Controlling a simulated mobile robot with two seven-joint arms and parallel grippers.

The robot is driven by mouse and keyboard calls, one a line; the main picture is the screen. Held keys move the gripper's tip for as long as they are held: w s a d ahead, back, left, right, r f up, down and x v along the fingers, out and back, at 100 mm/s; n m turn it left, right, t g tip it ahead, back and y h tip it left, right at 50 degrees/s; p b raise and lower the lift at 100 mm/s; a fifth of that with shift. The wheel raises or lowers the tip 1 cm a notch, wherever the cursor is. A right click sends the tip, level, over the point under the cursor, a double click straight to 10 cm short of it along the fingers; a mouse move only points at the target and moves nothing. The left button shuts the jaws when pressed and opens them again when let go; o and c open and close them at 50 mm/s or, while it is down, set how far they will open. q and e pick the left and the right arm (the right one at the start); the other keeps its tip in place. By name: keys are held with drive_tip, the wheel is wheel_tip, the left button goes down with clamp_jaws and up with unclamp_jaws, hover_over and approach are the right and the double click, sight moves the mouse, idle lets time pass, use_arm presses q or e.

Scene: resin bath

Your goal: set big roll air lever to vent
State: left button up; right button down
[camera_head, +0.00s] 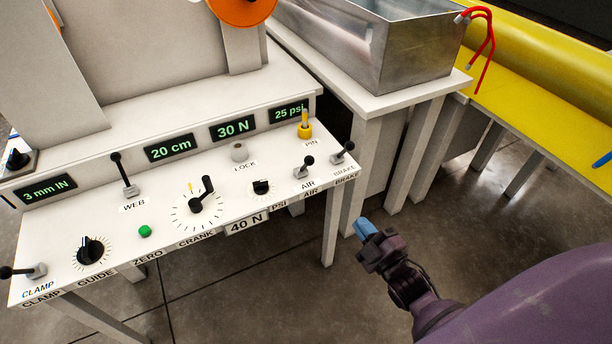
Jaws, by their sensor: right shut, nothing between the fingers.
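The air lever (304,167) is a short black-knobbed lever on a small grey base, near the right end of the white control panel. Its label reads AIR, and its knob leans up and to the right. A similar brake lever (344,153) stands just to its right. My right gripper (365,228) has blue fingertips and is shut and empty. It is in front of the panel's right end, below and to the right of the air lever, touching nothing. My left gripper is out of view. No vent marking is legible.
The panel (222,218) also carries a yellow pin (305,128), a crank (202,196), a PSI knob (261,187) and a web lever (126,176). A metal bath (400,50) on a white table (425,90) stands behind. Open floor lies around my right gripper.

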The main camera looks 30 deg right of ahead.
sight(307, 166)
use_arm(q)
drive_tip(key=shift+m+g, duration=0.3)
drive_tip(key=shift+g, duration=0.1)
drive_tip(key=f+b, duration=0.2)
drive_tip(key=b, duration=0.1)
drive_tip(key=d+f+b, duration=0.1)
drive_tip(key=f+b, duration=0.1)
drive_tip(key=b, duration=0.1)
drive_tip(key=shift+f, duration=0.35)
use_arm(e)
drive_tip(key=w+f+n+t+y, duration=0.4)
drive_tip(key=w+f+n, duration=0.1)
drive_tip(key=n, duration=0.5)
drive_tip(key=shift+w+a, duration=0.2)
drive_tip(key=shift+w, duration=0.6)
drive_tip(key=shift+f, duration=0.1)
drive_tip(key=shift+w, duration=0.1)
drive_tip(key=x, duration=1.3)
drive_tip(key=shift+a+b, duration=0.1)
drive_tip(key=shift+b, duration=0.2)
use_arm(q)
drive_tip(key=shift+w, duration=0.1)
use_arm(e)
drive_tip(key=shift+w+r, duration=0.25)
drive_tip(key=shift+r, duration=0.05)
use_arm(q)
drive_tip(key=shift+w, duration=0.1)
